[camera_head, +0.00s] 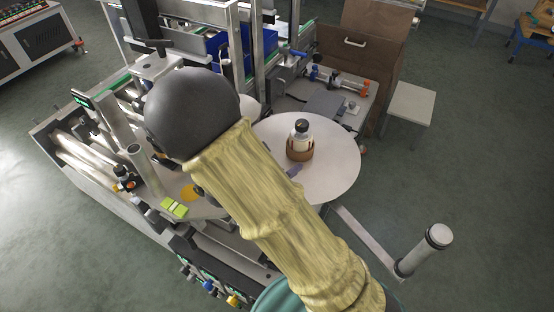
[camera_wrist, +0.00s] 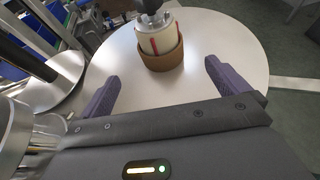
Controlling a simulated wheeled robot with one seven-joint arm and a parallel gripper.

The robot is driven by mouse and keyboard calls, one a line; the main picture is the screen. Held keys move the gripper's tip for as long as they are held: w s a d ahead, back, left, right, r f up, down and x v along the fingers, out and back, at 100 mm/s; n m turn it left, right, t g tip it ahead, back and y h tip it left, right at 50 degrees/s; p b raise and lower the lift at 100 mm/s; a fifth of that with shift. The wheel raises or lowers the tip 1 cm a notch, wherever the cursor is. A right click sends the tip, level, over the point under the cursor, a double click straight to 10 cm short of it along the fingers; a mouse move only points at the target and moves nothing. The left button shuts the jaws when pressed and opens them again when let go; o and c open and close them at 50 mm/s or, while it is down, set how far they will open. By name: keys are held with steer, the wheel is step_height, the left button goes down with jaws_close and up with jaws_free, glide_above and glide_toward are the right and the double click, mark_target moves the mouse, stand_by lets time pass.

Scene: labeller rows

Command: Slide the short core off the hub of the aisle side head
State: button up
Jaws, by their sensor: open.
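The short core is a brown cardboard ring (camera_wrist: 163,58) low around the pale hub (camera_wrist: 158,38), which has red strips and a grey metal top. Both are at the middle of a round white disc (camera_wrist: 225,40). In the head view the core (camera_head: 299,153) circles the foot of the hub (camera_head: 301,137), which stands upright with a dark cap. My gripper (camera_wrist: 160,76) is open, its two purple fingers apart on either side of the core's near side, with nothing between them. In the head view my sleeved arm hides most of the gripper; only a purple finger shows by the disc.
A second pale disc (camera_wrist: 48,92) with a metal cylinder is at left in the wrist view. Metal frame posts (camera_head: 236,55) rise behind. A bar with an upright grey roller (camera_head: 425,248) stands at front right. A white stool (camera_head: 409,104) and open floor lie right.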

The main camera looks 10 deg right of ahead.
mark_target(298, 157)
steer(key=p+x, duration=0.1)
steer(key=x, duration=1)
steer(key=shift+w+d+f+p, duration=0.1)
steer(key=shift+w+d+p, duration=0.1)
steer(key=shift+w+p, duration=0.1)
steer(key=shift+w+f, duration=0.15)
steer(key=shift+f, duration=0.05)
steer(key=shift+d, duration=0.15)
steer(key=shift+d, duration=0.1)
steer(key=c, duration=1)
steer(key=shift+r, duration=0.15)
